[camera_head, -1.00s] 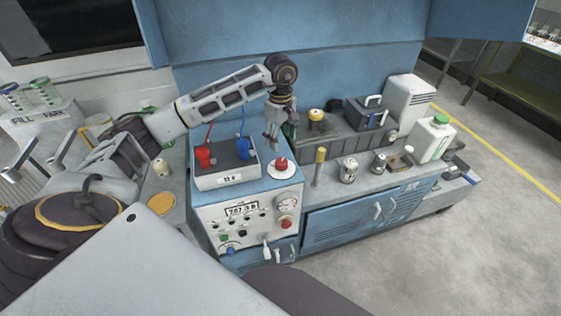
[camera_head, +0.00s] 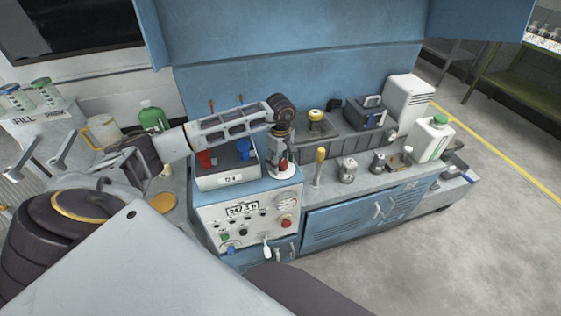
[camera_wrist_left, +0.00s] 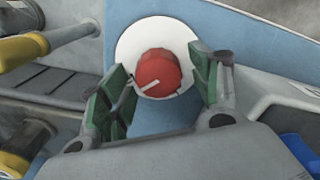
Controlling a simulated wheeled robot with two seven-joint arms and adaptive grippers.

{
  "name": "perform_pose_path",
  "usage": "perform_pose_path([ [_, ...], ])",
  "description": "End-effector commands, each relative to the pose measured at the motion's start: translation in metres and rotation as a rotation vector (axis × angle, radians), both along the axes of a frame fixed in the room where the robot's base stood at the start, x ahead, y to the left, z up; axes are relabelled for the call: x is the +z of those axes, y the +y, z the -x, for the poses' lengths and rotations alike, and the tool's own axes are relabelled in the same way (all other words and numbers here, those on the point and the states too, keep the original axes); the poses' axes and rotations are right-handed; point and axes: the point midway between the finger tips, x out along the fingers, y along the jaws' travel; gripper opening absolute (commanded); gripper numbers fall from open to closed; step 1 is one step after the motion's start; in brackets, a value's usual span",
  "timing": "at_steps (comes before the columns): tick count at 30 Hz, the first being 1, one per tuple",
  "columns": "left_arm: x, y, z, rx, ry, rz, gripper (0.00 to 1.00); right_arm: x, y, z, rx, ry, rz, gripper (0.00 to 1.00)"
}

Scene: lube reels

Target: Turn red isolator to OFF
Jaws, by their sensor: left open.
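The red isolator (camera_head: 283,165) is a round red knob on top of the blue cabinet's control box, largely hidden by my left gripper in the head view. In the left wrist view the red isolator (camera_wrist_left: 158,70) sits on a white disc (camera_wrist_left: 128,44), with a white pointer line on its near edge. My left gripper (camera_wrist_left: 160,88) is open, with one green-padded finger on each side of the knob. The right finger is very close to it; I cannot tell whether it touches. My left gripper (camera_head: 281,162) points down from above. My right gripper is not in view.
The box with red and blue terminals (camera_head: 226,178) stands just left of the isolator. A yellow-topped lever (camera_head: 320,160) and metal fittings (camera_head: 347,170) stand to the right. The front panel (camera_head: 250,225) carries a gauge, a red button and small switches.

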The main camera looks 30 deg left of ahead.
Motion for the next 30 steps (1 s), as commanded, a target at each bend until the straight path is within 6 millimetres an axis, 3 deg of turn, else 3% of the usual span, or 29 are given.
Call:
perform_pose_path([
  [10,-0.0031,-0.0001,0.0001,0.0,0.0,0.0,0.63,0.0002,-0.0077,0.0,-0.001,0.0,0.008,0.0],
  [21,-0.0029,-0.0001,0.0001,0.0,0.0,0.0,0.17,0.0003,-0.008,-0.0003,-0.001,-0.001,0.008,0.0],
  [30,-0.0029,-0.0001,0.0001,0.018,0.0,0.0,0.17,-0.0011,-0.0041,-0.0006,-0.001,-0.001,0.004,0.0],
])
